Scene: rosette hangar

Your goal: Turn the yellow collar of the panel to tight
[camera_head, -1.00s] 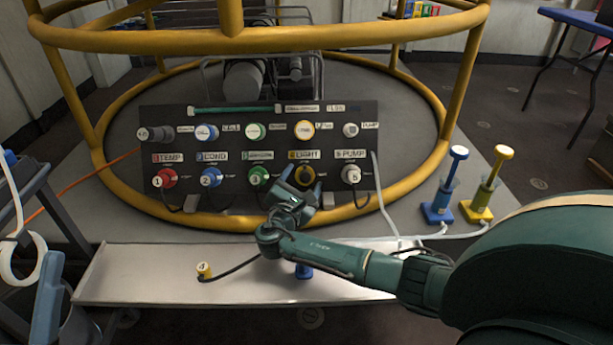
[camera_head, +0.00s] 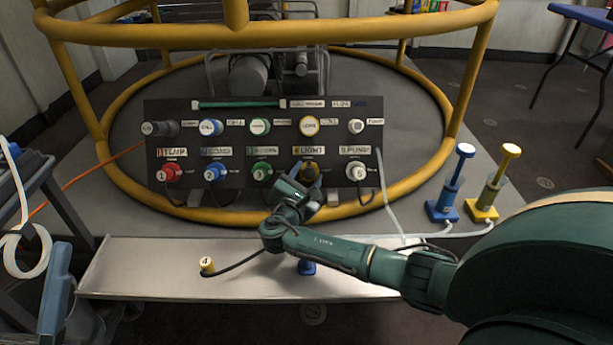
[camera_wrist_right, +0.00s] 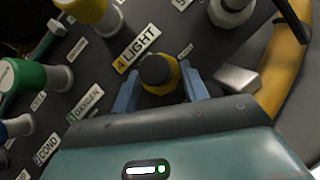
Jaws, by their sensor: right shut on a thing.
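The dark panel (camera_head: 230,172) stands inside the yellow ring frame. Its LIGHT socket has a yellow collar (camera_wrist_right: 172,80) around a dark centre; in the head view the collar (camera_head: 310,170) is partly covered by my gripper. My right gripper (camera_head: 306,188) is at this socket. In the right wrist view its two blue-grey fingers (camera_wrist_right: 161,91) lie on either side of the collar, shut on it. The yellow plug marked 4 (camera_head: 207,264) lies on the pale bench (camera_head: 130,265) with a black cable.
Red (camera_head: 171,173), blue (camera_head: 214,172), green (camera_head: 261,171) and white (camera_head: 356,171) connectors flank the LIGHT socket. A blue object (camera_head: 306,267) sits beneath my forearm on the bench. Blue (camera_head: 446,200) and yellow (camera_head: 488,203) hand pumps stand right. A cart (camera_head: 60,190) is at left.

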